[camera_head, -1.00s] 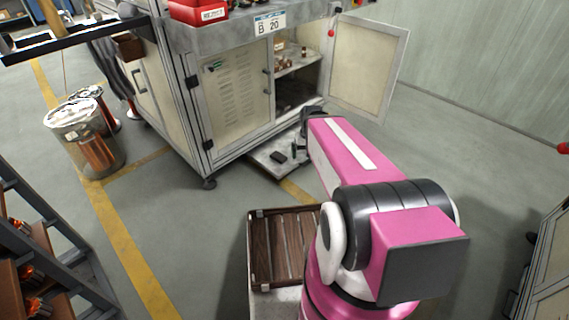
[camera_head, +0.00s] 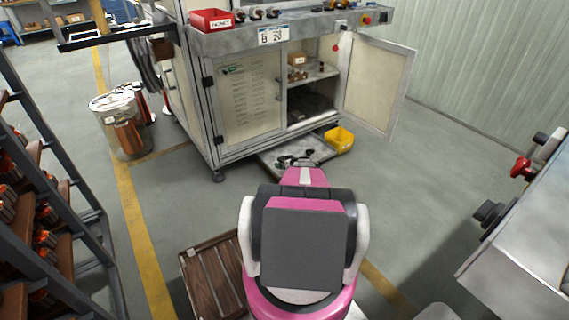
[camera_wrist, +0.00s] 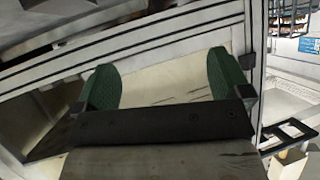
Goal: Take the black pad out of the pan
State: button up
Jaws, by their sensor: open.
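The pan (camera_head: 318,150), a flat grey tray, lies on the floor at the foot of the open cabinet. In the head view my gripper (camera_head: 298,161) is over the pan's near part, largely hidden by my arm. Dark shapes there cannot be told apart as gripper or black pad, so I cannot place the pad for sure. In the wrist view my gripper (camera_wrist: 166,82) is open, its two green fingers wide apart. Between them is only a pale, scuffed surface, with no pad visible.
The cabinet door (camera_head: 377,86) swings out to the right. A brown slatted crate (camera_head: 211,282) lies by my base. A metal machine (camera_head: 525,225) stands at right. The floor right of the pan is clear.

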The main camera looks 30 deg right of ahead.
jog(key=d+f+h, duration=0.1)
jog(key=d+f, duration=0.1)
jog(key=d, duration=0.1)
jog(key=d+f+t, duration=0.1)
jog(key=d+f, duration=0.1)
jog(key=d, duration=0.2)
jog(key=d+f+h, duration=0.1)
jog(key=d+f, duration=0.2)
jog(key=shift+s+d+m+h, duration=0.2)
jog(key=shift+s+m+h, duration=0.1)
jog(key=shift+m, duration=0.1)
jog(key=x, duration=1)
jog(key=shift+w+d+r, duration=0.1)
jog(key=shift+w, duration=0.15)
jog(key=shift+t, duration=0.3)
jog(key=c, duration=1)
